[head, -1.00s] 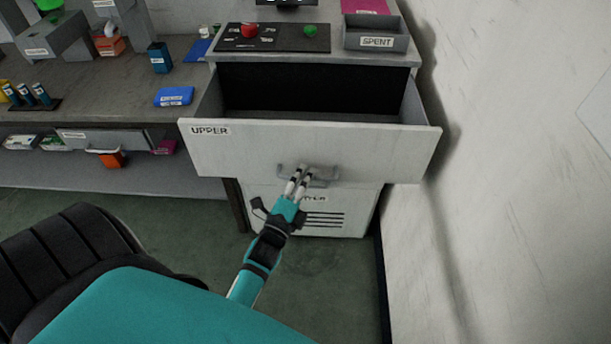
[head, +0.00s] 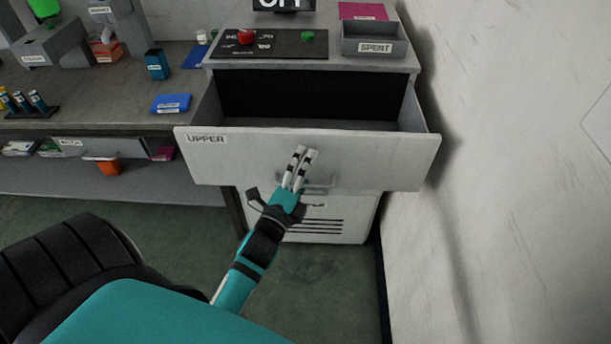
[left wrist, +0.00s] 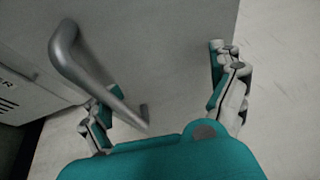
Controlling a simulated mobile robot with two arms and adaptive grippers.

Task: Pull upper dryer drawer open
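The upper dryer drawer (head: 230,160), a pale grey front labelled UPPER, stands pulled well out with its dark inside showing. Its bar handle (head: 322,186) is low on the middle of the front; it also shows in the left wrist view (left wrist: 85,68). My left gripper (head: 300,158) is in front of the drawer, fingertips over the front just above and left of the handle. In the left wrist view its fingers are spread wide, with the bar near the left finger and a wide gap to the right finger. Whether that finger touches the bar is unclear. My right gripper is out of view.
A grey SPENT bin (head: 374,45) and a black panel with red and green buttons (head: 268,43) sit on the dryer top. A white wall (head: 510,170) stands close on the right. A workbench (head: 90,95) with small items is on the left.

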